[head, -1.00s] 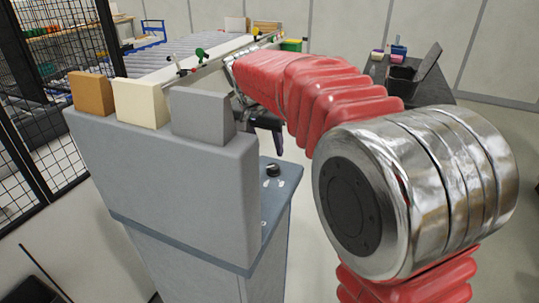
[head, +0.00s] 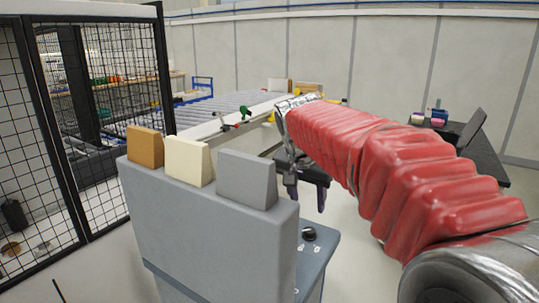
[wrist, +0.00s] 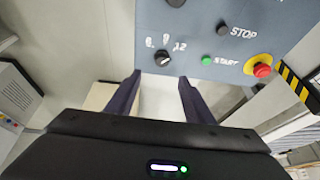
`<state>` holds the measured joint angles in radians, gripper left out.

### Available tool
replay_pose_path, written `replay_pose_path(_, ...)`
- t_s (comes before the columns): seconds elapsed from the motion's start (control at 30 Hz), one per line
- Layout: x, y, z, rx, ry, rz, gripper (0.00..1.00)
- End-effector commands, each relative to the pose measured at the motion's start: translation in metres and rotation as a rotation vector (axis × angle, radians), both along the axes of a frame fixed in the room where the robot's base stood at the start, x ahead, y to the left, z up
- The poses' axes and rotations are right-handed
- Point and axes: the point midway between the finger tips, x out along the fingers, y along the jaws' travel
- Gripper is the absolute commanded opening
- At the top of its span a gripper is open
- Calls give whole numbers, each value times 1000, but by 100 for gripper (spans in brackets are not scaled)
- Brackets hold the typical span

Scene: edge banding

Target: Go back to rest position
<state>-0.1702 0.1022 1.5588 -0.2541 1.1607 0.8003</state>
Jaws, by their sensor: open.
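My gripper (wrist: 155,98) is open and empty in the wrist view, its two dark fingers spread apart. Beyond it is a grey-blue control panel (wrist: 215,30) with a selector knob (wrist: 162,58), a green START button (wrist: 206,60) and a red emergency button on yellow (wrist: 262,69). In the head view my gripper (head: 318,192) hangs at the end of my red-sleeved arm, to the right of the grey cabinet (head: 200,215). The fingers appear apart from the panel, though the exact gap is hard to tell.
Orange, cream and grey blocks (head: 247,178) stand on the cabinet top. A black mesh fence (head: 110,80) rises at left. A roller conveyor (head: 215,107) lies behind. A dark table (head: 485,152) with small coloured items stands at right. Floor shows between arm and cabinet.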

Motion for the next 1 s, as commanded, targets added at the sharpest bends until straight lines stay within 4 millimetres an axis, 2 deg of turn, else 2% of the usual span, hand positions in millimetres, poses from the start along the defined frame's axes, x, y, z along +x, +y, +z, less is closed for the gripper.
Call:
replay_pose_path(0.2,-33,-11,17,41,-57,61,48)
replay_pose_path(0.63,-100,-22,37,91,-192,183,48)
replay_pose_path(0.87,-139,-27,28,79,-227,251,48)
replay_pose_path(1.0,-172,-30,6,49,-206,313,48)
